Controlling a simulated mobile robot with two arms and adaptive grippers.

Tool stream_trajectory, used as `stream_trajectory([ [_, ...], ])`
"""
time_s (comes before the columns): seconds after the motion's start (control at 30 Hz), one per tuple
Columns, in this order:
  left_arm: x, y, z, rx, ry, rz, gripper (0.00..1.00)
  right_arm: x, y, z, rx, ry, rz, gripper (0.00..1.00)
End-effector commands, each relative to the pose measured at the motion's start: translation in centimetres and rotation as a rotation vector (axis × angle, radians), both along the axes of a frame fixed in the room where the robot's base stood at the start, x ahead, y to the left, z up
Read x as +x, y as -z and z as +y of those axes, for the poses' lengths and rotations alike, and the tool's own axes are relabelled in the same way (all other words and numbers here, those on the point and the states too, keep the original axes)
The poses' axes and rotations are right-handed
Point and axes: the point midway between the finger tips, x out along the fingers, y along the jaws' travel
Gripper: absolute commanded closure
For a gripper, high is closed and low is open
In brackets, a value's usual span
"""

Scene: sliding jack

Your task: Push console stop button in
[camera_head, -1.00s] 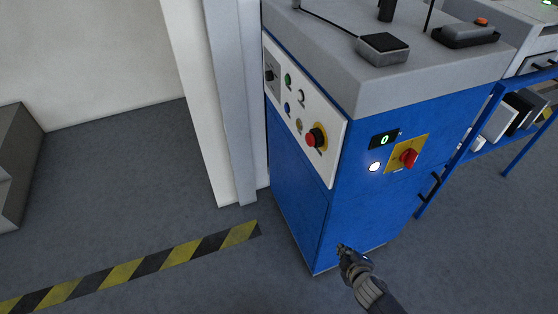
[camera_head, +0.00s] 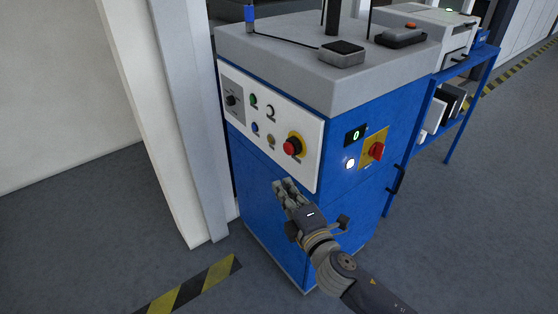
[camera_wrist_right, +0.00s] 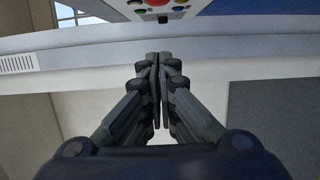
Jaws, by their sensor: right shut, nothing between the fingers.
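The console (camera_head: 268,215) is a blue cabinet with a grey top and a white sloped control panel (camera_head: 310,167). The stop button is a red mushroom button (camera_head: 292,147) on a yellow ring at the panel's right end. It also shows, cut off, at the top edge of the right wrist view (camera_wrist_right: 158,2). My right gripper (camera_head: 283,184) is shut and empty, below and slightly left of the stop button in the head view, apart from it. Its closed fingers also show in the right wrist view (camera_wrist_right: 160,62). My left gripper is not in view.
Small green, blue, yellow and other controls and a black selector (camera_head: 232,100) share the panel. A red rotary switch (camera_head: 376,151), a lit white button (camera_head: 350,164) and a display (camera_head: 355,135) are on the adjacent face. A grey post (camera_head: 190,120) stands left. A blue shelf (camera_head: 455,120) stands right.

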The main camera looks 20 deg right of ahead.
Motion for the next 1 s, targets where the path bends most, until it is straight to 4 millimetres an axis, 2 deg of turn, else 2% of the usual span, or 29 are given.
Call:
stream_trajectory([
  [0.27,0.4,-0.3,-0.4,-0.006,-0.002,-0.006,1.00,0.9,-0.1,0.1,0.001,0.000,-0.001,1.00],
  [0.8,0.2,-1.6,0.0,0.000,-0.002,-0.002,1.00,10.1,-0.1,1.1,0.002,0.000,0.000,1.00],
  [1.0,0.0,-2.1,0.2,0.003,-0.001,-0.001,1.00,11.0,0.0,-1.7,0.000,0.001,0.002,1.00],
])
